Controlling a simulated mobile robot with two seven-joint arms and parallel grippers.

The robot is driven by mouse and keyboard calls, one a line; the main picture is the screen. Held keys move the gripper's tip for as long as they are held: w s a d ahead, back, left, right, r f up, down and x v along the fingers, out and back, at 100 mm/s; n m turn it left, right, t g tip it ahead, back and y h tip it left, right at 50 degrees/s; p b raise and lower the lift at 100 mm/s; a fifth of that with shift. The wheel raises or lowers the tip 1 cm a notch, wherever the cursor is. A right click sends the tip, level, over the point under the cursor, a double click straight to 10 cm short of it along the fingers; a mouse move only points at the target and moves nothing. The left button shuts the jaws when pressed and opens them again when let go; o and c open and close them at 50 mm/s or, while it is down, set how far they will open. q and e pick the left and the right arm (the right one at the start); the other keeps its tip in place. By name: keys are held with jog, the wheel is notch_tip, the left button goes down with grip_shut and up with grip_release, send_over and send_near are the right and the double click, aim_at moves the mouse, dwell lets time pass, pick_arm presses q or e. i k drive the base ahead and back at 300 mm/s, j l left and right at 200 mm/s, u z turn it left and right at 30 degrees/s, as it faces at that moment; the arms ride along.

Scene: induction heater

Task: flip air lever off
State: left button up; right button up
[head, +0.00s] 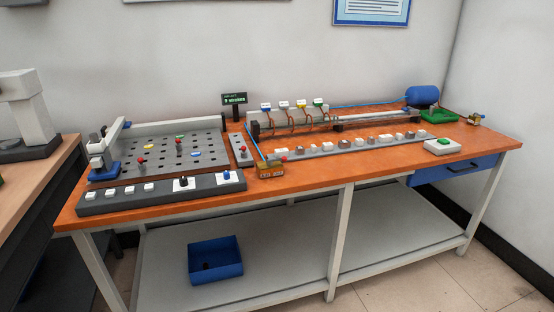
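A workbench with an orange top (380,164) stands against the wall. Several small levers could match the air lever, and I cannot tell which one it is. A small brass-coloured block (270,172) sits near the bench's front middle, with a blue hose running to it and a small red part beside it. A red-knobbed lever stands on a narrow grey plate (240,151) just behind it. A small brass and dark fitting (475,119) sits at the far right back. Neither of my grippers is in view.
A grey perforated plate (200,160) and a button panel (110,201) fill the left. A blue tank (422,96) stands at the back right. A white box with a green button (442,146) sits at the right front. A blue bin (215,260) is on the lower shelf.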

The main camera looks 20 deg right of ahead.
aim_at(269, 162)
jog(key=i+j, duration=0.2)
jog(key=i, duration=0.25)
jog(key=i+j, duration=0.15)
jog(key=i, duration=0.25)
jog(key=i+j, duration=0.2)
jog(key=i, duration=0.25)
jog(key=z, duration=2)
